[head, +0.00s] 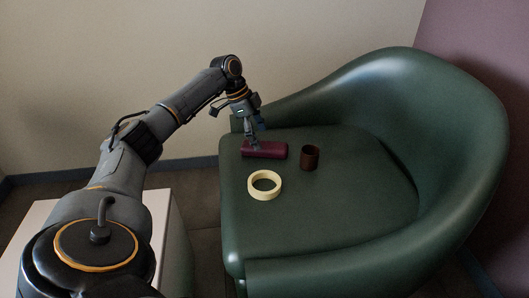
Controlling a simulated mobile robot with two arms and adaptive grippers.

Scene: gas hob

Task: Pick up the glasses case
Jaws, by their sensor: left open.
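The glasses case (270,150) is a dark red, elongated box. It lies on the seat of a green armchair, near the seat's back left part in the head view. My left gripper (256,147) points down at the case from above, with its fingertips at the case's left-middle part. The gripper is open. The fingers are small here, and I cannot tell whether they touch the case. My right gripper is not in view.
A brown cup (310,158) stands close to the right of the case. A pale yellow ring (265,185) lies in front of it. The green armchair (350,215) has a high curved back on the right. The seat's front and right are clear.

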